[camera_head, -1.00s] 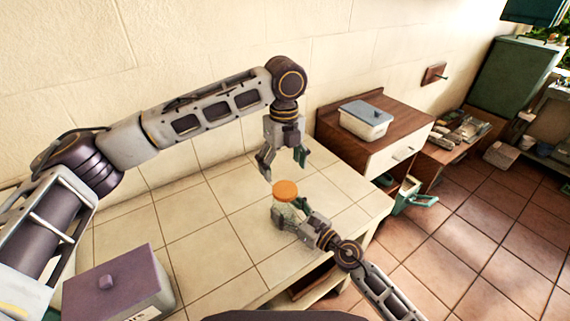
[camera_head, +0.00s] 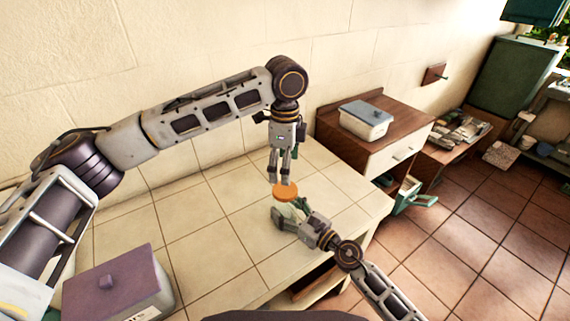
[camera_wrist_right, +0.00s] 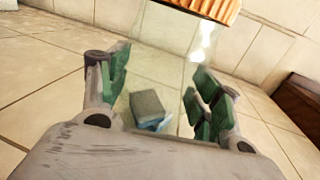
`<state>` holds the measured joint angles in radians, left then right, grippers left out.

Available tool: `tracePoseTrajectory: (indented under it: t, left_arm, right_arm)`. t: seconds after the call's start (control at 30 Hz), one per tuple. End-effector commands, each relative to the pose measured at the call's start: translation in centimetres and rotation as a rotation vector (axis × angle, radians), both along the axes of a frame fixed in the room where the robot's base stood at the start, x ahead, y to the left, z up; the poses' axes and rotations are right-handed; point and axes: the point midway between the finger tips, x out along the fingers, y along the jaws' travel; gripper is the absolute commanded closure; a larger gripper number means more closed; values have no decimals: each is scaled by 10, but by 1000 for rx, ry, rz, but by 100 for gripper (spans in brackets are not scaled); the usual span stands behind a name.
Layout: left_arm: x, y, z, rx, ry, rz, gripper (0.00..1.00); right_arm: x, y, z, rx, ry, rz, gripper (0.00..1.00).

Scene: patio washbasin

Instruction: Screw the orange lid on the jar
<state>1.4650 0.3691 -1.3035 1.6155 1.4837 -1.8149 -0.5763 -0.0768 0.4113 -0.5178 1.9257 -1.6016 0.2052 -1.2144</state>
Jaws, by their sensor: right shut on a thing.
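The orange lid (camera_head: 286,192) sits on top of the clear glass jar (camera_head: 290,209), upright on the tiled counter. My right gripper (camera_head: 284,217) is shut around the jar's body from the front right. In the right wrist view the lid's ribbed edge (camera_wrist_right: 212,8) shows at the top, above the glass between the green-padded fingers (camera_wrist_right: 160,100). My left gripper (camera_head: 280,181) points down with its fingertips at the lid's far edge. Its fingers appear nearly edge-on, so their opening and any contact with the lid are unclear.
A purple-lidded box (camera_head: 118,285) stands at the counter's front left. A white container with a grey lid (camera_head: 365,117) is on the brown cabinet at the back right. A grey block (camera_wrist_right: 147,106) shows through the glass in the wrist view. The tiled counter (camera_head: 195,232) is otherwise clear.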

Motion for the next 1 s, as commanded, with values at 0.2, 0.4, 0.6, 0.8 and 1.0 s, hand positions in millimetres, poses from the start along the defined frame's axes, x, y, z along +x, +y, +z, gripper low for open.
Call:
tracePoseTrajectory:
  t: [0.2,0.4,0.6,0.8,1.0]
  left_arm:
    - [0,-1,0,0,-3,174,18]
    - [0,-1,0,-1,-6,337,18]
    - [0,-1,0,-1,-7,500,18]
    - [1,-1,0,-1,-8,662,18]
    - [1,-2,0,-1,-10,825,18]
  right_arm:
    - [0,0,0,1,1,0,100]
    - [0,0,0,1,1,0,100]
    - [0,0,0,1,1,0,100]
    - [0,0,0,1,1,0,100]
    - [0,0,0,1,1,0,100]
